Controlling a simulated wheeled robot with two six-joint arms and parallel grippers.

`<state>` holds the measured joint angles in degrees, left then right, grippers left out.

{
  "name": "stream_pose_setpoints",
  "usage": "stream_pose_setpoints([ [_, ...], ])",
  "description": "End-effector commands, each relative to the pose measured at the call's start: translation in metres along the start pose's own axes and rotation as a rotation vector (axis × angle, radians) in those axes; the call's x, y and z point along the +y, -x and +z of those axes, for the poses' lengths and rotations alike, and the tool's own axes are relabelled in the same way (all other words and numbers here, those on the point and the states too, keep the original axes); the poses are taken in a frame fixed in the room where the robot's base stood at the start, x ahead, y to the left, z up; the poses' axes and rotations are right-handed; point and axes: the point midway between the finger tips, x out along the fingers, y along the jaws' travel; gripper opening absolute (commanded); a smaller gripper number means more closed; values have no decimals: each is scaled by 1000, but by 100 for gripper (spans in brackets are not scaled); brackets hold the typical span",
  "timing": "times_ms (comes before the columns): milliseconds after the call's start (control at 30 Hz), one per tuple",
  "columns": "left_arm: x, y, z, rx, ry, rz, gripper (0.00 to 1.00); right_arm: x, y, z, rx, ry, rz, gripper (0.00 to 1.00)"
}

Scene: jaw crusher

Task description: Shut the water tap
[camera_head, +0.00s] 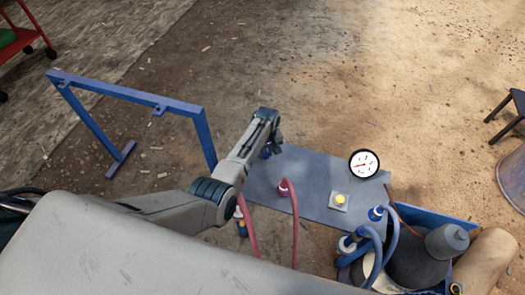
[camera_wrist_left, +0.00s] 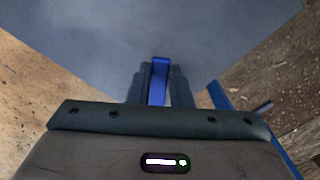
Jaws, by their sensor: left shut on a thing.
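The water tap's blue lever (camera_wrist_left: 158,82) stands between the two dark fingers of my left gripper (camera_wrist_left: 159,75) in the left wrist view. The fingers are closed on the lever from both sides. In the head view, my left gripper (camera_head: 274,140) is at the far left corner of the grey panel, with a small blue part of the tap (camera_head: 266,153) showing just below it. The gripper and arm hide most of the tap. My right gripper is not in view.
The grey panel (camera_head: 315,175) carries a round gauge (camera_head: 364,164), a yellow button (camera_head: 340,200) and a red hose fitting (camera_head: 283,186). Blue hoses (camera_head: 391,235) hang at its right corner. A blue frame (camera_head: 130,95) stands to the left. The ground behind is open.

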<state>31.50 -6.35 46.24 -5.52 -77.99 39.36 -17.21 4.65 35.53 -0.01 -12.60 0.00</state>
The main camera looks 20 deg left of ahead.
Motion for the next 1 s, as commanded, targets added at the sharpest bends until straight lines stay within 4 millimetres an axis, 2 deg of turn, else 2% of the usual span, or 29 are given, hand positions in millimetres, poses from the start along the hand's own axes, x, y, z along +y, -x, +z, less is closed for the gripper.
stream_pose_setpoints([
  [267,13,0,-3,2,263,1,0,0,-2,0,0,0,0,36],
  [600,31,-1,-12,3,579,3,0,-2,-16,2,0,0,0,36],
  [1000,44,0,-23,2,851,3,0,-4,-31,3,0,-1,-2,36],
])
